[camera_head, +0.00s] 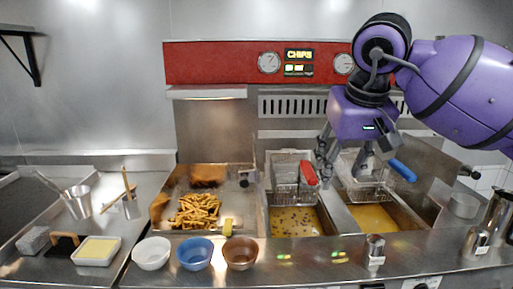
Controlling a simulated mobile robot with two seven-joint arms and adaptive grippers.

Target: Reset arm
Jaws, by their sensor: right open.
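My right gripper (341,172) hangs from the purple arm that comes in from the upper right. Its fingers point down and are spread apart with nothing between them. It is above the fryer, close to the red-handled basket (287,195) and the blue-handled basket (368,191). The red handle (309,173) is just left of the fingers, and I cannot tell whether they touch. The blue handle (402,171) is to the right of the fingers. My left gripper is not in view.
Fries (196,210) lie in a metal tray at the left. White (151,254), blue (195,254) and brown (240,254) bowls stand on the front counter. Oil vats (296,222) lie below the gripper. A metal cup (374,250) and jugs (477,241) stand at the right.

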